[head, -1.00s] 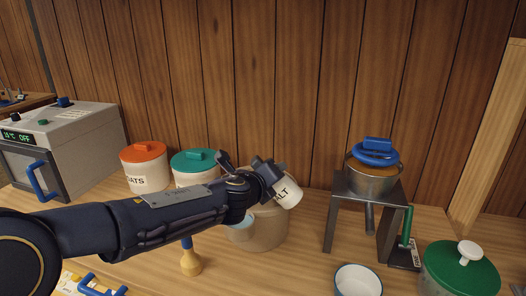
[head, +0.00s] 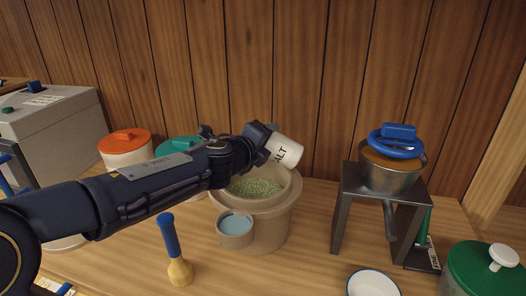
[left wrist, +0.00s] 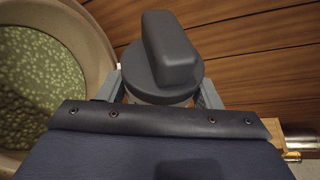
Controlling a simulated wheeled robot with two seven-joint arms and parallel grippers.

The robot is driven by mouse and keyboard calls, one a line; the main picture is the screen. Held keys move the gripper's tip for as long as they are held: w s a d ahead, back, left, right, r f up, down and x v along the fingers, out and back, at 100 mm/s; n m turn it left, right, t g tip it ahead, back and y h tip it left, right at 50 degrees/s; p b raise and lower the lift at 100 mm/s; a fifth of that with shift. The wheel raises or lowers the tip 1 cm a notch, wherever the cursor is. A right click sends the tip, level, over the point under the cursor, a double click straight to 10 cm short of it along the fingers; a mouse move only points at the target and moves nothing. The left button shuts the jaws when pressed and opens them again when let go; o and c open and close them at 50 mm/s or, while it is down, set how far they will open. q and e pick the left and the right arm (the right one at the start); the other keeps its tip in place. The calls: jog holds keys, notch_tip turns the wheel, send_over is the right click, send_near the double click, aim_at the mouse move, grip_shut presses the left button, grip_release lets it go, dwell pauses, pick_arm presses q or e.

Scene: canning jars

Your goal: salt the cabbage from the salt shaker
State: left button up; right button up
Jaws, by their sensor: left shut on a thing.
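The white salt shaker (head: 286,150), lettered SALT, is tilted in the head view, its white end pointing right and slightly down. My left gripper (head: 261,141) is shut on it, above the back of the beige crock (head: 278,222). Green chopped cabbage (head: 254,187) shows inside the crock, partly hidden by my left arm. In the left wrist view a dark grey round part with a raised block (left wrist: 168,55) sits between my fingers, and the cabbage (left wrist: 38,90) lies in the crock at left. My right gripper is not in view.
A small cup of bluish liquid (head: 235,228) sits at the crock's front. A blue-handled wooden tool (head: 178,262) stands front left. Orange-lidded (head: 125,148) and teal-lidded (head: 181,151) canisters stand behind my arm. A metal stand (head: 346,215) with a pot is at right.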

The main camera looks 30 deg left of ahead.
pick_arm(q)
jog(key=n+t+b, duration=0.1)
jog(key=n+b, duration=0.1)
jog(key=b, duration=0.1)
jog(key=r+n+t+h+b, duration=0.1)
jog(key=n+b, duration=0.2)
jog(key=b, duration=0.1)
jog(key=shift+d, duration=0.2)
jog(key=shift+r+n+t+b, duration=0.4)
jog(key=shift+r+n+b, duration=0.15)
jog(key=shift+n+b, duration=0.4)
dwell(2.2)
